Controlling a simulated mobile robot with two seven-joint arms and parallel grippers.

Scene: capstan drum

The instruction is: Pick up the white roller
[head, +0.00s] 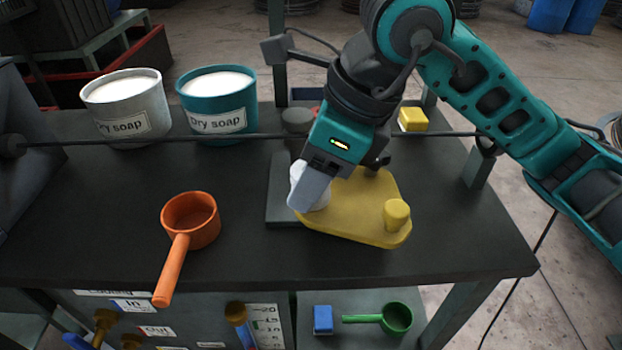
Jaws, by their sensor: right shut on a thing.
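The white roller (297,172) is over the left part of the yellow plate, mostly hidden behind my right gripper. My right gripper (309,195) comes down from the upper right and is shut on the white roller, its fingers across the roller's front. I cannot tell whether the roller still touches what lies under it. The yellow plate (350,221) lies on the dark table, with a yellow peg (396,215) standing at its right corner. My left gripper is not in view.
A grey and a teal tub of dry soap (217,98) stand at the back left. An orange ladle (190,222) lies front left. A thin rod (200,138) crosses above the table. A yellow block (412,119) sits at the back. A green scoop (395,318) is on a lower shelf.

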